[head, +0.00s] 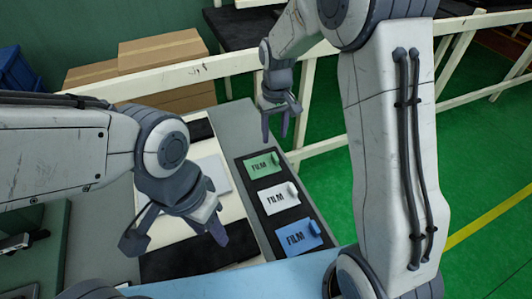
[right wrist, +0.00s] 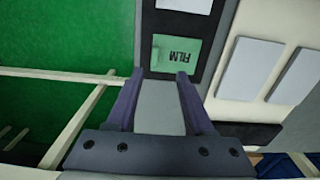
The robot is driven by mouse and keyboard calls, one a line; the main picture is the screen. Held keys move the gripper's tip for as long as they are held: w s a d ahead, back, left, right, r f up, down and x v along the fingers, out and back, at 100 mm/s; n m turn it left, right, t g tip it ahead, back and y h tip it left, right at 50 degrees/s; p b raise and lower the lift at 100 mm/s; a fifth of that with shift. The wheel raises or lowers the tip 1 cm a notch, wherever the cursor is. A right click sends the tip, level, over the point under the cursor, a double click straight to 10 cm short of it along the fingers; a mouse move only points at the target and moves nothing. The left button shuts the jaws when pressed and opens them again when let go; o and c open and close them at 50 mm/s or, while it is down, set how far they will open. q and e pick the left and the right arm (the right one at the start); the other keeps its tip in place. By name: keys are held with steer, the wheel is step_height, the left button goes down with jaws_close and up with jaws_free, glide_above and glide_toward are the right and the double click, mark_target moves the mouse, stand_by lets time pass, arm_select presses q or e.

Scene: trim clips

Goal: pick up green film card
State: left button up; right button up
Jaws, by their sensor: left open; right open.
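The green film card (head: 263,165) lies at the far end of a dark strip, in a row with a white film card (head: 275,197) and a blue film card (head: 299,236). In the right wrist view the green card (right wrist: 176,54) shows just beyond the fingertips, with its raised tab at the left. My right gripper (head: 276,138) is open and empty, above and near the far end of the strip; it also shows in the right wrist view (right wrist: 157,75). My left gripper (head: 175,252) is open and empty over the cream board, left of the cards.
The dark strip (head: 253,172) lies on a grey table (head: 236,115). A cream board (head: 238,207) beside it holds dark and pale flat panels. A cream railing (head: 320,148) runs behind and right of the table. Cardboard boxes (head: 160,55) stand beyond the railing.

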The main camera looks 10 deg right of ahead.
glide_above(276, 158)
steer(key=f, duration=0.5)
steer(key=shift+w+d+f+p, duration=0.2)
steer(key=shift+w+p, duration=0.1)
steer(key=shift+p, duration=0.1)
steer(key=f, duration=0.1)
steer(key=f+p, duration=0.1)
steer(key=f, duration=0.2)
steer(key=shift+s+a+f+p, duration=0.2)
steer(key=shift+s+f+p, duration=0.1)
steer(key=shift+f+p, duration=0.1)
steer(key=shift+f, duration=0.4)
jaws_close()
